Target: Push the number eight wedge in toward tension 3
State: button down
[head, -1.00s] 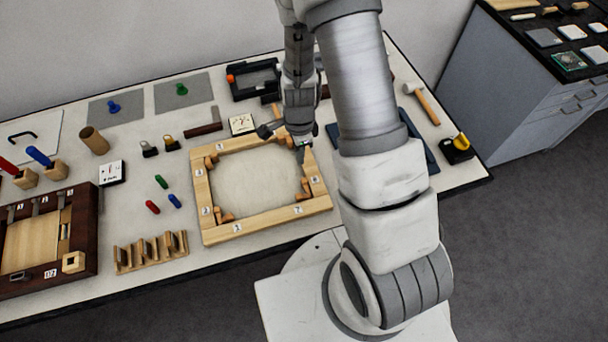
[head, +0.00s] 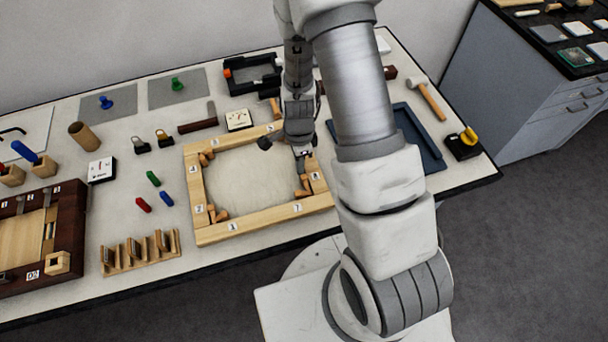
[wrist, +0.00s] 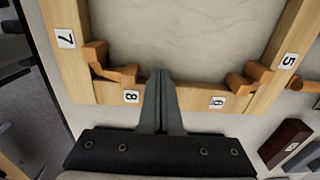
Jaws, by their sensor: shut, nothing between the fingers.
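The pale wooden frame (head: 265,222) lies on the table, with numbered tags on its sides and orange-brown wedges inside its corners. The number eight wedge (wrist: 122,74) lies along the inner edge by the tag 8 (wrist: 131,97), against a corner block (wrist: 95,52); it also shows in the head view (head: 303,184). My gripper (wrist: 160,74) is shut and empty, its fingertips over the frame's side just beside that wedge's free end. Whether they touch cannot be told. In the head view my gripper (head: 299,160) partly hides that side. A white dial gauge (head: 238,119) stands behind the frame; its reading is illegible.
Another pair of wedges (wrist: 250,78) sits at the neighbouring corner. A dark blue tray (head: 418,140) and a mallet (head: 430,98) lie to the right. A second white dial (head: 101,170) and several coloured pegs (head: 153,178) lie left. The frame's middle is open.

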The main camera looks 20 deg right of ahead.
jog(key=shift+s, duration=1.45)
dwell(0.5)
jog(key=shift+w+r+p, duration=0.2)
jog(key=shift+r+p, duration=0.35)
jog(key=shift+r, duration=0.3)
jog(key=shift+w+r+p, duration=0.15)
jog(key=shift+r+p, duration=0.45)
jog(key=shift+r, duration=0.2)
jog(key=shift+w+r+p, duration=0.2)
jog(key=shift+r+p, duration=0.35)
jog(key=shift+r, duration=0.3)
